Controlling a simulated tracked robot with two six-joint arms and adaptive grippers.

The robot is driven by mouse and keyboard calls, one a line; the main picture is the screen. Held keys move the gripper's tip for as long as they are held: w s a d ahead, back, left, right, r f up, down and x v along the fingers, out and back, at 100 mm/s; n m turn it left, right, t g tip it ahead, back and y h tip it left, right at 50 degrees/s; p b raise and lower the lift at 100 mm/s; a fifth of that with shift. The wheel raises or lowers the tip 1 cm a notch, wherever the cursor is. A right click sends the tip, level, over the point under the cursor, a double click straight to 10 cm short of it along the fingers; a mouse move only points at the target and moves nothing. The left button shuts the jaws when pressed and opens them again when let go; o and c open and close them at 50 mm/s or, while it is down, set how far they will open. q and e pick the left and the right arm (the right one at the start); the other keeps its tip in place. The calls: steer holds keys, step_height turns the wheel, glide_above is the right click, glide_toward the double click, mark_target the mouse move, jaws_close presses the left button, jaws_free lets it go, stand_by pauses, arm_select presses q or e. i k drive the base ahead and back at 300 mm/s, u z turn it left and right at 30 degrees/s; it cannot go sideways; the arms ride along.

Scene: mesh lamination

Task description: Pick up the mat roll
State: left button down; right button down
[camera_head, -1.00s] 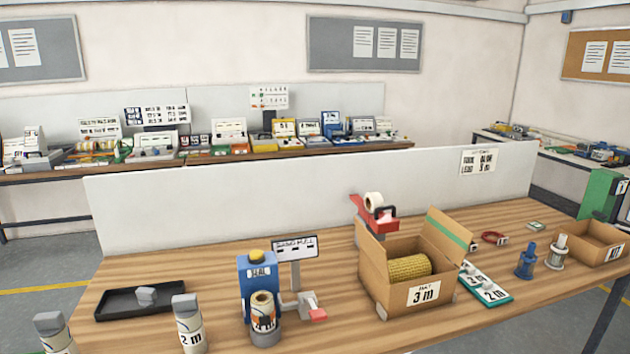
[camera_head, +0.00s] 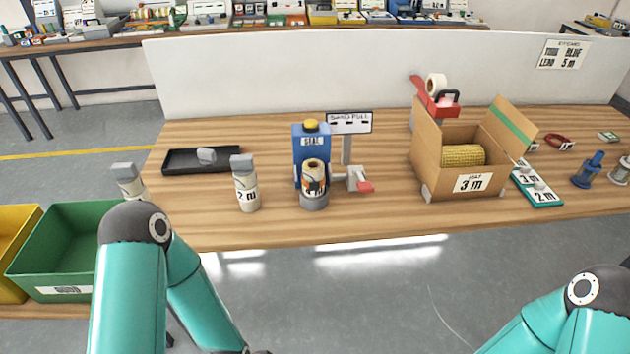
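The mat roll (camera_head: 463,154) is yellow and textured. It lies inside an open cardboard box (camera_head: 471,184) marked "3 m" on the right half of the table, with its lower part hidden by the box's front wall. The box flaps stand open. My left arm comes in at the lower left and my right arm at the lower right, both in front of the table and well away from the box. Neither gripper is within the frame.
A red tape dispenser (camera_head: 437,100) stands behind the box. A blue machine (camera_head: 311,148), a labelled cylinder (camera_head: 246,188) and a black tray (camera_head: 182,161) stand left on the table (camera_head: 370,218). A green bin (camera_head: 65,245) is at lower left.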

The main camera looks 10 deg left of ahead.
mark_target(313, 175)
steer(key=z, duration=0.05)
steer(key=k, duration=0.45)
steer(key=u, duration=0.5)
steer(key=i, duration=0.95)
steer(key=u, duration=0.55)
